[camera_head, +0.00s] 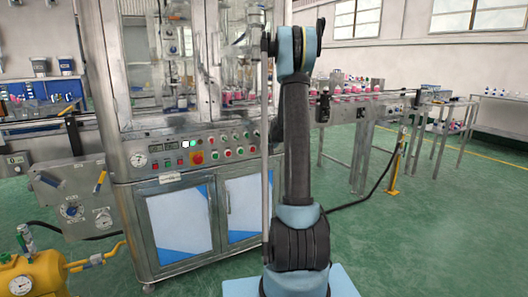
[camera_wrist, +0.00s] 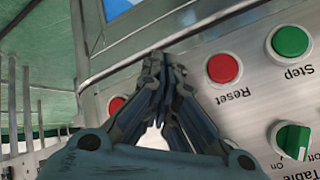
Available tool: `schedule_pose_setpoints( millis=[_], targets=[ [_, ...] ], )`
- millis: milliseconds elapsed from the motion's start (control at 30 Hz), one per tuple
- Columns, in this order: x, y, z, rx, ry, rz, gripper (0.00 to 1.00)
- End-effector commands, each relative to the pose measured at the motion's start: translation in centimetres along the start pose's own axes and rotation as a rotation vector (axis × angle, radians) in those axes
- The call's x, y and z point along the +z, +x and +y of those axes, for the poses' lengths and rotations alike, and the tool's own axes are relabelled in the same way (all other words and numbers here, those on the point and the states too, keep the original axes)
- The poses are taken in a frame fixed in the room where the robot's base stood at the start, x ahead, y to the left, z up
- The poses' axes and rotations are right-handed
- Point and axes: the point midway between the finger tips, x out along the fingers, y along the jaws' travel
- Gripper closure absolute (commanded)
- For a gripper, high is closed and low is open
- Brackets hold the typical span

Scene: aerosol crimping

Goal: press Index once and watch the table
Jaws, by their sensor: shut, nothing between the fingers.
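In the wrist view my gripper (camera_wrist: 157,65) is shut and empty, its fingertips together in front of the metal control panel (camera_wrist: 245,100). Right of the fingers is a red button marked Reset (camera_wrist: 223,68). Further right is a green button marked Step (camera_wrist: 290,41). Below it is a green knob marked Table (camera_wrist: 292,141), with an On mark. Another red button (camera_wrist: 116,104) is partly hidden behind the left finger. I can read no Index label. In the head view the panel (camera_head: 165,167) runs across the machine front; my arm hides the gripper there.
A red emergency stop (camera_head: 197,158) and a gauge (camera_head: 138,160) are on the panel's left half. Glass doors (camera_head: 150,60) are above it. A conveyor (camera_head: 345,108) with pink-topped items runs right. A yellow tank (camera_head: 30,278) stands front left. Green floor lies open at right.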

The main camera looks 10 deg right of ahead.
Motion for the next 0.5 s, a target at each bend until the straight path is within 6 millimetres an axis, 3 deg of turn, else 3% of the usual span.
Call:
schedule_pose_setpoints(
  millis=[500],
  targets=[
    [0.19, -0.28, 0.20, 0.000, 0.000, 0.000, 1.00]
  ],
)
